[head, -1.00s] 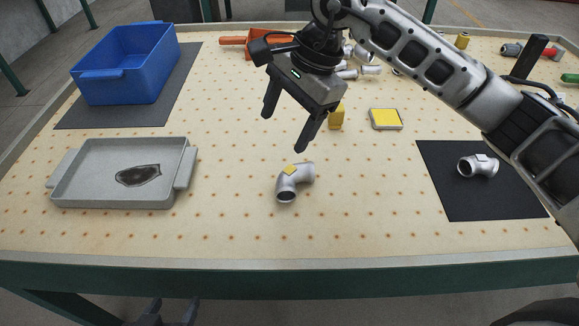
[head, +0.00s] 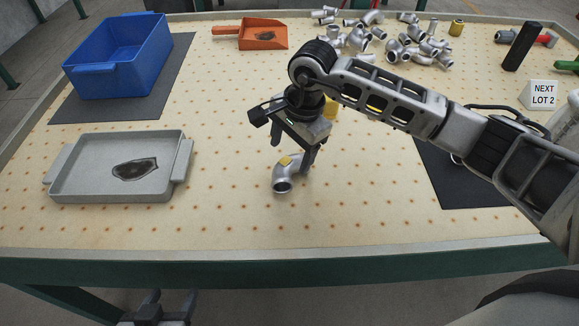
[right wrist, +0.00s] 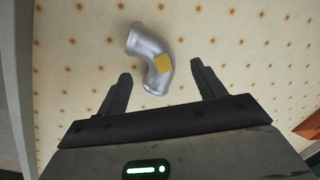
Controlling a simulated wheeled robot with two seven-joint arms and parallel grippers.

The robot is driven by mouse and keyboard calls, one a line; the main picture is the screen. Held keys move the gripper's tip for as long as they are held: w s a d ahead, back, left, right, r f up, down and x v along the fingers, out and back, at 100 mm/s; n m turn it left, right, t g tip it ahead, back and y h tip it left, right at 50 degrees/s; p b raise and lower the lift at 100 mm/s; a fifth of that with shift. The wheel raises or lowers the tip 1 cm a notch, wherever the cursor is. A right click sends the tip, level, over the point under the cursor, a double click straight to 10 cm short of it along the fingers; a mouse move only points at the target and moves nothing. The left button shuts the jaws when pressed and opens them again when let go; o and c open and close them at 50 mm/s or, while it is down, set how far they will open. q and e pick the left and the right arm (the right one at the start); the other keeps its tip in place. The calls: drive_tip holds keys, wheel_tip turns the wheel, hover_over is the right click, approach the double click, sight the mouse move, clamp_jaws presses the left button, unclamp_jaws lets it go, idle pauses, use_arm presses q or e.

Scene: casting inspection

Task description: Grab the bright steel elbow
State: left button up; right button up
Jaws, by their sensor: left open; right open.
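A bright steel elbow (head: 281,183) with a yellow tag (head: 286,161) lies on the pegboard-patterned table near its front middle. My right gripper (head: 293,150) is open just above and behind it, its far-side finger partly overlapping the elbow in the head view. In the right wrist view the elbow (right wrist: 146,44) lies ahead of and partly between the two open fingers (right wrist: 161,70), with a gap on both sides; I see no contact. My left gripper (head: 170,304) is open and empty below the table's front edge, partly cut off by the picture.
A grey tray (head: 62,182) with a dark patch stands at left, a blue bin (head: 113,60) on a dark mat behind it. An orange scoop (head: 262,36) and a pile of steel fittings (head: 400,45) lie at the back. My right arm covers much of a black mat (head: 463,187).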

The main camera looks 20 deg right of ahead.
sight(288, 161)
drive_tip(key=f, duration=0.3)
drive_tip(key=shift+w+a+f, duration=0.1)
drive_tip(key=shift+a+f, duration=0.15)
drive_tip(key=c, duration=1.5)
drive_tip(key=shift+r, duration=0.1)
